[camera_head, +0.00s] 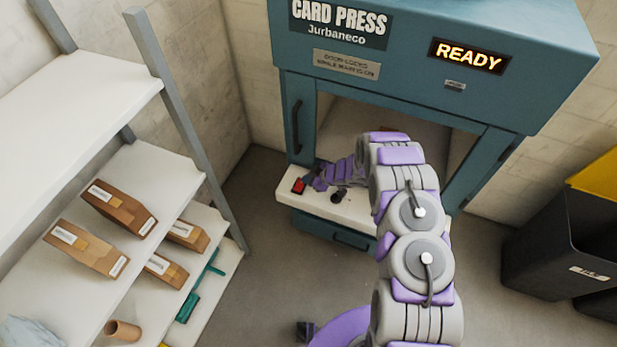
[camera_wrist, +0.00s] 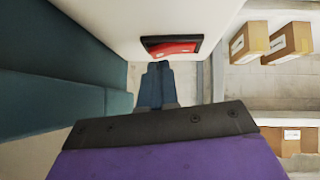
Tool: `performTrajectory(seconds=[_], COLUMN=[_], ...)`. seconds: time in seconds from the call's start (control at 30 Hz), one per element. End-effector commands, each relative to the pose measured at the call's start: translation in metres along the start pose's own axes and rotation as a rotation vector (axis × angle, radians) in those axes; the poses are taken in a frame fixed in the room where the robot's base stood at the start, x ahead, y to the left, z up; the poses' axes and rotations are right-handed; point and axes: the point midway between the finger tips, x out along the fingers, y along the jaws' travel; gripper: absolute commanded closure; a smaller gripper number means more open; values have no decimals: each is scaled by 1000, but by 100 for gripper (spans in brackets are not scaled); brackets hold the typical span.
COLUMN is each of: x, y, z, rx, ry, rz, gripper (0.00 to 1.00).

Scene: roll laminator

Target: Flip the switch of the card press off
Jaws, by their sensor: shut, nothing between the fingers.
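The teal card press (camera_head: 420,62) stands at the back, its sign lit "READY" and its front opening uncovered. Its red switch (camera_head: 299,186) sits at the left end of the white ledge below the opening. In the wrist view the red switch (camera_wrist: 172,48) shows in a black frame on the white surface, just beyond my fingertips. My gripper (camera_head: 318,184) is beside the switch, to its right in the head view. In the wrist view my gripper (camera_wrist: 158,66) has its fingers together, with nothing between them. I cannot tell whether the fingertips touch the switch.
A white shelf unit (camera_head: 150,190) at left holds several brown boxes (camera_head: 118,209). A black bin (camera_head: 560,240) with a yellow part stands at right. A dark knob (camera_head: 338,196) is on the ledge near my gripper. Grey floor lies open before the press.

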Motion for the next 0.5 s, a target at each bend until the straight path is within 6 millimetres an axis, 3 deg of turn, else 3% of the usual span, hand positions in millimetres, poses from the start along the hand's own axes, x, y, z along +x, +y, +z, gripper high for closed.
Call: performTrajectory(seconds=[0.17,0.5], x=[10,11], y=[-2,-2], z=[7,7], rx=[-1,-1], ry=[-4,-4], rz=[-1,-2], gripper=[100,100])
